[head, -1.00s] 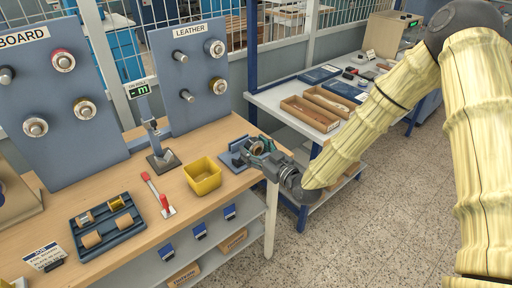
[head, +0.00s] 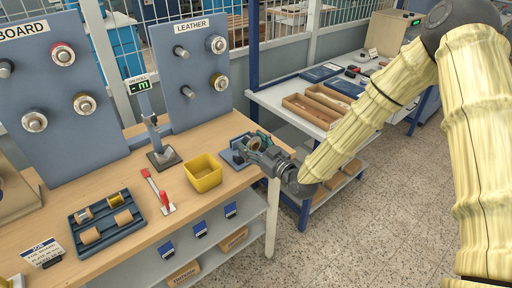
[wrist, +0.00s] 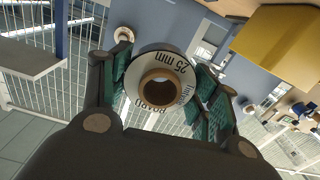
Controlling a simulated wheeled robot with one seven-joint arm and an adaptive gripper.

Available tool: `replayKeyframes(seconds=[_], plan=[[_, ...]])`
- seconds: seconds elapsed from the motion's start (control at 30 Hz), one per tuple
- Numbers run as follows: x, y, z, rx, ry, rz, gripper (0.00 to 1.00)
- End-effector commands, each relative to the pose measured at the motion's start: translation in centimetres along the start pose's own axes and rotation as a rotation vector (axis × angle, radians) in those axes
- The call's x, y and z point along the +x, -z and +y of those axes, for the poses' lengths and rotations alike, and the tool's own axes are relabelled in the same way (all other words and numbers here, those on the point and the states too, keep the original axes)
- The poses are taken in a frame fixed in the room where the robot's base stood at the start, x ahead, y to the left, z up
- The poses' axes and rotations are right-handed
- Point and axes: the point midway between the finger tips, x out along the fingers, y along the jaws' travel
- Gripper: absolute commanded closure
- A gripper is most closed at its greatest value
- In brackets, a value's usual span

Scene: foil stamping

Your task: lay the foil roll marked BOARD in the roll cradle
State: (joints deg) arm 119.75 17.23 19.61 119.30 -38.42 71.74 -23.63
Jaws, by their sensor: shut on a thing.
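My gripper (head: 254,148) is shut on a foil roll (wrist: 184,78). In the wrist view the roll's pale end ring faces the camera, with "25 mm" and BOARD printed upside down around a brown core. The green finger pads (wrist: 211,105) press it from both sides. In the head view the gripper is at the right end of the wooden bench. A blue-grey stand (head: 228,157), which looks like the roll cradle, is just left of and partly behind the gripper. I cannot tell whether the roll touches it.
A yellow bin (head: 203,182) stands left of the gripper, with a red-handled lever (head: 155,187) and dark roll tray (head: 84,243) further left. Pegboards marked BOARD (head: 50,95) and LEATHER (head: 182,65) hold rolls behind. A side table (head: 268,98) stands beyond the bench.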

Motion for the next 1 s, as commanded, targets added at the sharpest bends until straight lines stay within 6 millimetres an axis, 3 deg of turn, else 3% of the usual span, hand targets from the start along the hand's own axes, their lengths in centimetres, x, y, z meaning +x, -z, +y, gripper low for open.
replayKeyframes(seconds=[1.0], plan=[[5.0, -2.2, -0.2, 0.000, 0.000, 0.001, 0.68]])
